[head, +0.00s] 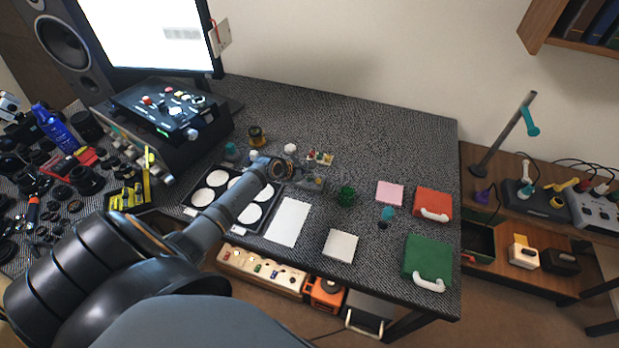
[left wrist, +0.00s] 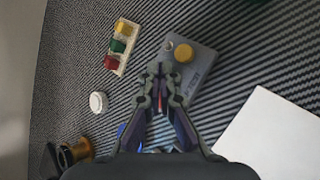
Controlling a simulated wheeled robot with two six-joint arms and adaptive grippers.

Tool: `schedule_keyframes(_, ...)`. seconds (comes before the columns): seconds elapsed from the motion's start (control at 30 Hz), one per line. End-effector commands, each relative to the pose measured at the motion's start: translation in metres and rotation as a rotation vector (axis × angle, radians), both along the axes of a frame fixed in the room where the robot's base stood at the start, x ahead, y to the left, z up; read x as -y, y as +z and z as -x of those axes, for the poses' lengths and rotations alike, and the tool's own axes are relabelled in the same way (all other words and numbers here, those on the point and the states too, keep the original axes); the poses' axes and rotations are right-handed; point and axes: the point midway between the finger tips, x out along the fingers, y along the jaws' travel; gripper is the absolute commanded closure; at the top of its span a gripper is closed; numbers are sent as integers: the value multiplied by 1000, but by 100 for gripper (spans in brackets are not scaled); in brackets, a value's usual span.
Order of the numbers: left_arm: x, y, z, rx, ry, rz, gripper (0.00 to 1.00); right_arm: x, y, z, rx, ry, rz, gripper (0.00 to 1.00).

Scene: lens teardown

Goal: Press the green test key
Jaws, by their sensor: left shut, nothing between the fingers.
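The green test key (left wrist: 117,46) sits between a yellow key (left wrist: 123,27) and a red key (left wrist: 111,63) on a small pale strip in the left wrist view. The strip shows small in the head view (head: 320,158). My left gripper (left wrist: 160,70) is shut and empty. Its tips appear over the near-left edge of a grey box with a yellow round button (left wrist: 184,52), to the right of and below the green key in that view. In the head view the gripper (head: 298,177) is partly hidden by its wrist. My right gripper is not in view.
A white round piece (left wrist: 98,102) and a brass-coloured cylinder (left wrist: 75,152) stand near the strip. A white sheet (head: 288,221) and a black tray with white discs (head: 197,213) lie nearer me. The table behind the strip is clear.

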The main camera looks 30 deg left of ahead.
Motion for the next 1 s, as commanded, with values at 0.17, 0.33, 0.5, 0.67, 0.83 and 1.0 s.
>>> schedule_keyframes(0.17, 0, -1, 0, 1, -1, 1, 100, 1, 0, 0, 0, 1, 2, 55)
schedule_keyframes(0.33, 0, -1, 0, 0, 0, 0, 100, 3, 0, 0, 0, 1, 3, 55)
schedule_keyframes(0.5, 0, -2, 0, 0, 0, 0, 100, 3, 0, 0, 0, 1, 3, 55)
schedule_keyframes(0.67, 0, -4, 0, 1, -1, 1, 100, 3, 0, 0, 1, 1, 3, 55)
schedule_keyframes(0.83, 0, -6, 0, 0, 1, 1, 100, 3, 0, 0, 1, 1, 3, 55)
schedule_keyframes(1.0, 0, -8, 0, -1, -1, 0, 100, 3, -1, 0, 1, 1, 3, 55)
